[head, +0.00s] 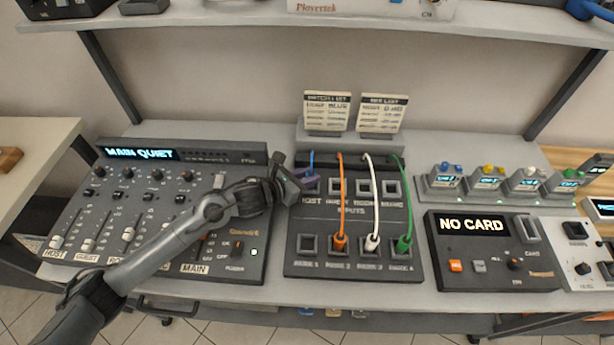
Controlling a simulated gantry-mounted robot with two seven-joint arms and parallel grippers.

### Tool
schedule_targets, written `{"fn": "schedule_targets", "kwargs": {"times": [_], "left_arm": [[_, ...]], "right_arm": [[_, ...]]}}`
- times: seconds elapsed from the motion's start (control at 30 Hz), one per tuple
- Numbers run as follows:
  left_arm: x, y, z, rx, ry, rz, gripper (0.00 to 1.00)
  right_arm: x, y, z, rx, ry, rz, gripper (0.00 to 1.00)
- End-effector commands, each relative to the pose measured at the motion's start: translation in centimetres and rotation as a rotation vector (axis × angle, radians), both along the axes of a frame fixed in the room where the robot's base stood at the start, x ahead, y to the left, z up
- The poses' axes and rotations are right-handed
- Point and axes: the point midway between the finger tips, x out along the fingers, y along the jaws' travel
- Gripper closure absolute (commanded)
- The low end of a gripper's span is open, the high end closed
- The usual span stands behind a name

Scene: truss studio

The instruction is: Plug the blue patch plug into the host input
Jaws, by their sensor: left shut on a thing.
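The patch panel (354,220) stands in the middle of the bench with two rows of square sockets. The host input (312,188), at the left end of the upper row, is partly covered by my gripper. My left gripper (291,182) is at that socket, shut on the blue patch plug. The plug is mostly hidden by the fingers; its blue cable (311,162) runs up to the panel's back strip. I cannot tell whether the plug is inside the socket. My right gripper is out of view.
Orange (340,240), white (372,240) and green (404,242) plugs sit in the lower row, their cables crossing the panel. A mixer (110,220) lies under my left arm. Two list cards (327,108) stand behind; a "NO CARD" unit (490,250) is to the right.

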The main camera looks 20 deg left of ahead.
Motion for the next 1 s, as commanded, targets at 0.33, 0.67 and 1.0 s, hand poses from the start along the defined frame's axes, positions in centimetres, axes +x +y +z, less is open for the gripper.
{"fn": "schedule_targets", "kwargs": {"times": [0.33,0.67,1.0], "left_arm": [[0.0,0.0,-0.2,0.0,0.0,0.0,0.63],[-0.8,0.5,0.4,0.002,0.0,0.001,0.63],[-3.1,1.7,1.3,0.002,0.001,0.001,0.63]], "right_arm": [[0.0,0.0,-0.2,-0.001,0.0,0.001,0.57],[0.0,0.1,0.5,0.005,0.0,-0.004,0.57],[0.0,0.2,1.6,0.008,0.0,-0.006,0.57]]}}
